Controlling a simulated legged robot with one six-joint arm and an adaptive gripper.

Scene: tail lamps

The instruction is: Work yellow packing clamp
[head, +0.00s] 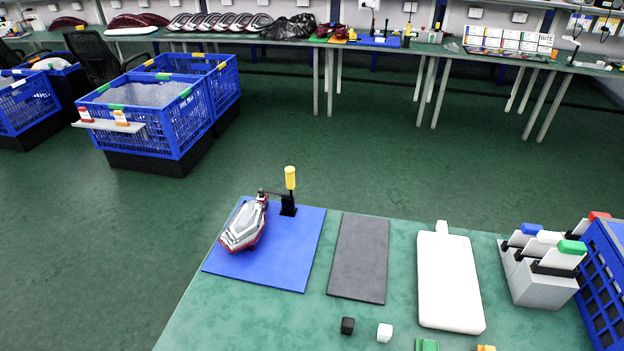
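The packing clamp stands at the back edge of the blue mat (284,270) on the near green table. Its yellow handle (290,178) points straight up above a black base (288,206). A dark clamp arm reaches left from the base to the top end of a tail lamp (243,226). The lamp is red and silver and lies tilted on the mat's left part. I cannot tell whether the arm presses on the lamp. My gripper is not in view.
Right of the mat lie a dark grey pad (359,258) and a white board (449,282). A grey holder (538,274) with colored-top tools and a blue crate (605,275) stand at right. Small black (347,326) and white (384,333) cubes lie in front.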

